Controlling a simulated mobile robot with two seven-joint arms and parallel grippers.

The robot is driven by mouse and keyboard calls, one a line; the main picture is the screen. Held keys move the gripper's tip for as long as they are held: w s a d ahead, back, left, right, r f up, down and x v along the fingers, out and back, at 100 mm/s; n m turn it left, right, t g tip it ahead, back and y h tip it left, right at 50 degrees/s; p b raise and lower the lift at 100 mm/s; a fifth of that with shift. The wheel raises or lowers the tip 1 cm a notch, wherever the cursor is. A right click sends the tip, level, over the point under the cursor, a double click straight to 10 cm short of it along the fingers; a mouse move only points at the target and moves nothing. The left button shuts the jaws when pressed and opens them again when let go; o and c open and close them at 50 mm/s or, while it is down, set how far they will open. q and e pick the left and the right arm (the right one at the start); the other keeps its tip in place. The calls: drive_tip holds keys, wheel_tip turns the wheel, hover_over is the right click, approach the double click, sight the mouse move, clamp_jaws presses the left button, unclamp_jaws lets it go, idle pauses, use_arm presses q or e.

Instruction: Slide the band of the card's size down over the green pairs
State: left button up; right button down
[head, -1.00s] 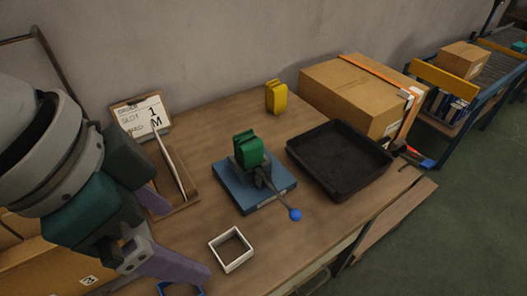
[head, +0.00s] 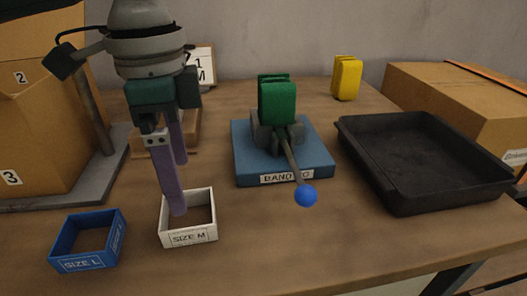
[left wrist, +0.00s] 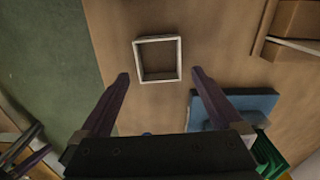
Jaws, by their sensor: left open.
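The white band (head: 188,238), labelled SIZE M, is a square frame lying on the table. My left gripper (head: 179,188) is open and empty, pointing down at it; the near finger overlaps the band in the head view. In the left wrist view the white band (left wrist: 137,62) lies between and beyond the open fingertips (left wrist: 160,73). The blue band (head: 85,262), labelled SIZE L, lies to its left. The green pairs (head: 277,103) stand upright in the clamp on the blue base (head: 316,160). The card (head: 207,62) is partly hidden by my left arm; "1" and "M" show.
A blue-knobbed lever (head: 306,196) sticks out at the front of the blue base. A black tray (head: 408,203) stands to the right. A yellow pair (head: 347,78) stands at the back. Cardboard boxes (head: 30,135) stand at left, with another (head: 440,95) at right.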

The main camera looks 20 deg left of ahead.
sight(191, 224)
use_arm(q)
wheel_tip(191, 224, down, 2)
wheel_tip(191, 224, down, 5)
drive_tip(key=shift+s+f+b, duration=0.1)
drive_tip(key=shift+s+b, duration=0.05)
drive_tip(key=shift+b, duration=0.65)
drive_tip(key=shift+c, duration=0.4)
drive_tip(key=c, duration=0.9)
drive_tip(key=shift+c, duration=0.2)
